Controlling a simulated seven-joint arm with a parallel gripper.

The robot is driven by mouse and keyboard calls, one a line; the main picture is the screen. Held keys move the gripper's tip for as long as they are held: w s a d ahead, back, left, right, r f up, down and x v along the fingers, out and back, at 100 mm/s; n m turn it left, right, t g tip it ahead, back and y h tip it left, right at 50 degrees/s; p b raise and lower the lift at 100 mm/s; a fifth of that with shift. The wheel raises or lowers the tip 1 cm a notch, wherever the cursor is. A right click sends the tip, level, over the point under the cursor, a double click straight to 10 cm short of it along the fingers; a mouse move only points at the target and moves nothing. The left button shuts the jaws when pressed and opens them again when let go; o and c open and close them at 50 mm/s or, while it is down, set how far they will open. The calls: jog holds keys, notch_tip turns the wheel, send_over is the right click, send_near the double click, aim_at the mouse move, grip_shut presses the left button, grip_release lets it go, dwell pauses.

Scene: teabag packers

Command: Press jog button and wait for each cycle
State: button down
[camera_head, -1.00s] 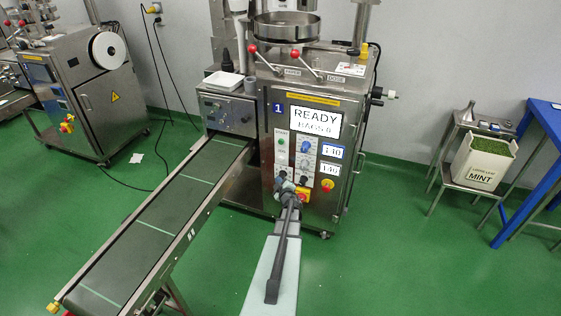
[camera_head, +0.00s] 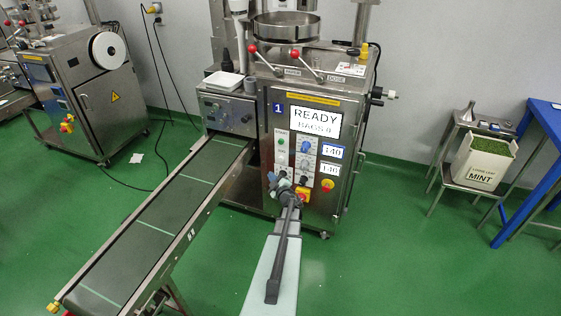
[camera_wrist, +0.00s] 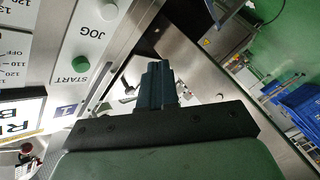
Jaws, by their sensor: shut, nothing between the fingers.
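The packing machine (camera_head: 322,215) shows READY and BAGS 0 on its screen (camera_head: 313,122). In the wrist view the pale jog button (camera_wrist: 109,11) sits beside its JOG label at the top left. The green start button (camera_wrist: 81,63) is beside the START label; it also shows in the head view (camera_head: 281,142). My gripper (camera_head: 272,178) is in front of the lower control panel and hides the jog button in the head view. Its fingers (camera_wrist: 157,72) are shut and empty in the wrist view, apart from the jog button.
The conveyor (camera_head: 150,222) at the left is bare. A MINT bin (camera_head: 484,160) stands on a steel stand at the right.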

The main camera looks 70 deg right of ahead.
aim_at(281, 159)
jog(key=d, duration=0.8)
jog(key=shift+d, duration=0.15)
jog(key=shift+d, duration=0.15)
dwell(1.9)
jog(key=shift+d, duration=0.25)
